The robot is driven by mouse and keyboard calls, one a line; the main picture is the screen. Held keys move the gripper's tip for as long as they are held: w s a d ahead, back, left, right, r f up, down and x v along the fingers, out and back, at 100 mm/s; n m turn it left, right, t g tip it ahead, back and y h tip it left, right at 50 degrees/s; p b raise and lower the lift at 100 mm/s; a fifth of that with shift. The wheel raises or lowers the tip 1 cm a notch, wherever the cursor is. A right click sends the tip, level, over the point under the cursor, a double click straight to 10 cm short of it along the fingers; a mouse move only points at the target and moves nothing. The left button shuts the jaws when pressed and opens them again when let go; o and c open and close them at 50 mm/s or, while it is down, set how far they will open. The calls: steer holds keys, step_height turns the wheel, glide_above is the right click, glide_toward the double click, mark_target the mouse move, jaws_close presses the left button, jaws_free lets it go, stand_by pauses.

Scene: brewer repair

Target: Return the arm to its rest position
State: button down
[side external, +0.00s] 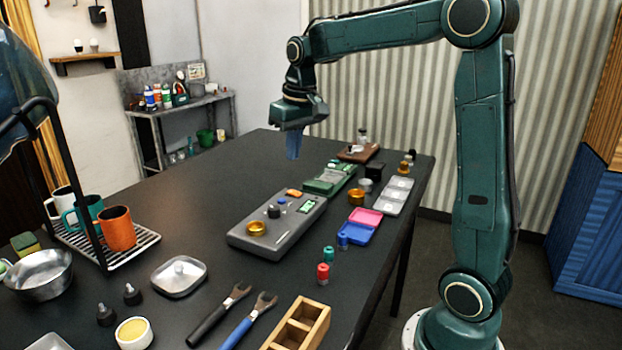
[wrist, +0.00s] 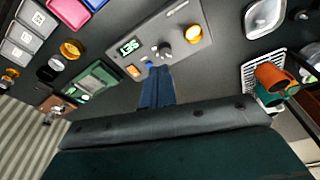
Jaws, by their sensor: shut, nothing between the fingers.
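My gripper (side external: 293,146) hangs from the raised teal arm, above the far part of the dark table, pointing down. Its blue fingers are shut together with nothing between them. In the wrist view the closed fingers (wrist: 157,88) point toward the grey brewer panel (wrist: 178,38), apart from it. The brewer panel (side external: 245,236) lies on the table with a gold ring, a dark knob, a small green display and an orange button.
A green circuit board (side external: 327,181), pink tray (side external: 366,217), blue tray (side external: 356,233) and silver compartment tray (side external: 396,196) lie near the panel. Mugs (side external: 117,229) stand on a rack at left. Tools and a wooden box (side external: 299,327) lie in front. The air around my gripper is clear.

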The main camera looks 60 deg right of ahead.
steer(key=s+a+f+n+t, duration=0.1)
steer(key=s+a+n+t, duration=0.1)
steer(key=s+a, duration=0.5)
steer(key=s+a+f+n+t, duration=0.1)
steer(key=s+a, duration=0.6)
steer(key=s, duration=0.7)
steer(key=shift+s+n+t+y, duration=0.2)
steer(key=shift+n+t+y, duration=0.1)
steer(key=shift+n+t, duration=0.1)
steer(key=shift+f, duration=0.1)
